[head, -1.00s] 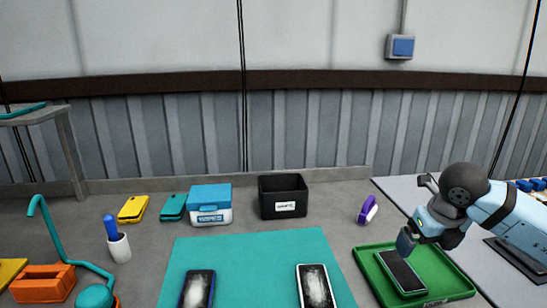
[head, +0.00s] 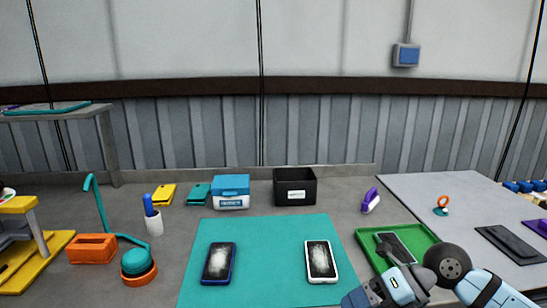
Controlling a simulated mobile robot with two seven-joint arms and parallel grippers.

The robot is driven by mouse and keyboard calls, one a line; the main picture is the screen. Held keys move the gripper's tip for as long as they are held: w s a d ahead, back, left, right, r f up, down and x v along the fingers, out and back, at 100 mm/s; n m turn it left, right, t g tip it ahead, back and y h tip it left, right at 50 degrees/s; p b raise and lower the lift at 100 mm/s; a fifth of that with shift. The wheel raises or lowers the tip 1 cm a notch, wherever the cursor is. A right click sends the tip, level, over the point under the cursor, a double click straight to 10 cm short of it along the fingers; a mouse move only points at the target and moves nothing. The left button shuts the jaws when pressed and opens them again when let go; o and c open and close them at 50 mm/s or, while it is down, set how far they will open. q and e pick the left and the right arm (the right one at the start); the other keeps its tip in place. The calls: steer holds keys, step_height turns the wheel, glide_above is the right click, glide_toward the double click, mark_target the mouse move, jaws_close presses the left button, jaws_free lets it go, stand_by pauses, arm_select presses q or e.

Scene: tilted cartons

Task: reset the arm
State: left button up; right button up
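My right arm comes in from the lower right, and its gripper end (head: 385,289) is at the bottom edge of the head view. It is in front of the green tray (head: 365,258) and right of the white-framed phone (head: 321,262). Its fingertips cannot be made out, so I cannot tell whether it is open. A dark phone (head: 410,246) lies in the green tray, partly hidden by my arm. My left gripper is not in view.
A teal mat (head: 270,232) holds the white-framed phone and a blue-framed phone (head: 219,263). Behind stand a blue-lidded box (head: 231,192) and a black bin (head: 294,187). An orange holder (head: 92,248) and white cup (head: 154,223) are left. The grey table at right has bare room.

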steer(key=s+a+r+m+t+y, duration=0.1)
steer(key=s+a+m+t+y, duration=0.3)
steer(key=a+m+t+y, duration=0.4)
steer(key=d+f+m+t+h, duration=0.7)
steer(key=f+m+t+h, duration=0.4)
steer(key=m, duration=1.1)
steer(key=s+d+f+m+g+h, duration=0.2)
steer(key=s+f+m+g+h, duration=0.35)
steer(key=s+f, duration=0.8)
arm_select(q)
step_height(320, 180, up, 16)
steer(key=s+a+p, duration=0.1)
steer(key=p, duration=2.2)
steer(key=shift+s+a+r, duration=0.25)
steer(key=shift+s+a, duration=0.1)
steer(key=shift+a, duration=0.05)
arm_select(e)
step_height(320, 180, up, 15)
steer(key=d+g+y, duration=0.1)
steer(key=d+g, duration=0.1)
steer(key=shift+w+r+m, duration=0.15)
steer(key=shift+w+m, duration=0.15)
steer(key=shift+m, duration=0.05)
steer(key=shift+y, duration=0.25)
